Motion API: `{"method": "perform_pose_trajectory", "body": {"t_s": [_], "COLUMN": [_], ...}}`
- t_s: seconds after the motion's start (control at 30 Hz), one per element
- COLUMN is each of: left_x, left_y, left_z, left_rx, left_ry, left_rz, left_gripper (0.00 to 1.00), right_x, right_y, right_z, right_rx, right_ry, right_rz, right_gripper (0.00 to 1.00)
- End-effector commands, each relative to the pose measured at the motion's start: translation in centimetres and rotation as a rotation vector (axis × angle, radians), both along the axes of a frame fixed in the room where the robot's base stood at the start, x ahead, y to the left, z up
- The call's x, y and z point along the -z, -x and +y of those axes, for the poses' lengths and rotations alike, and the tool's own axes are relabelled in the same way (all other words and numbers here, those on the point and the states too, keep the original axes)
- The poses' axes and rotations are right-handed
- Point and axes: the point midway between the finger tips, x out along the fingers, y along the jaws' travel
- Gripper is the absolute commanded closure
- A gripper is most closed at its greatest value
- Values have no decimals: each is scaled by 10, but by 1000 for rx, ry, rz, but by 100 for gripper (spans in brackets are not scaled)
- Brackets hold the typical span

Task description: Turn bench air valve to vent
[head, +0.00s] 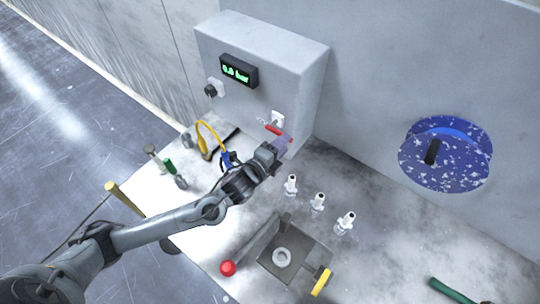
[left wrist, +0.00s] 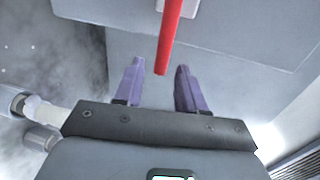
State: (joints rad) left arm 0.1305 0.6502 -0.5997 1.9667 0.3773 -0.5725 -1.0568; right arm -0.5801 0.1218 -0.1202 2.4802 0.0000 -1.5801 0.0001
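The air valve (head: 278,117) is a white body on the front of the grey box, with a red lever (head: 272,129). In the left wrist view the red lever (left wrist: 171,38) hangs down from the top edge, its end between the lines of my two fingers. My left gripper (head: 285,143) is close to the lever in the head view. Its purple fingers (left wrist: 158,82) are apart, with nothing clamped between them. Whether a finger touches the lever is not clear. My right gripper is not in view.
The grey box carries a green "bar" display (head: 238,70) and a black knob (head: 210,91). A fixture (head: 287,256) with red and yellow knobs sits in front.

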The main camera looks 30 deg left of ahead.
Motion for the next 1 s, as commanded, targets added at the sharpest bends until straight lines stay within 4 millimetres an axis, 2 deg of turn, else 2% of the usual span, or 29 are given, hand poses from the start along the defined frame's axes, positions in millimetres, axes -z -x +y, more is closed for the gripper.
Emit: {"method": "perform_pose_trajectory", "body": {"t_s": [0.2, 0.4, 0.6, 1.0], "left_x": [-6, -11, -13, -13], "left_y": [38, 59, 66, 65], "left_z": [3, 5, 6, 6], "left_rx": [2, 2, 0, 1], "left_ry": [-1, -1, 0, -1], "left_rz": [3, 2, 1, 1], "left_gripper": [61, 61, 61, 61], "right_x": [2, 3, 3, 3], "right_y": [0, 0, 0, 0], "right_z": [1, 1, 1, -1], "right_rx": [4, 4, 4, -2], "right_ry": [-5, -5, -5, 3], "right_rz": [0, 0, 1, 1], "right_gripper": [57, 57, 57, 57]}}
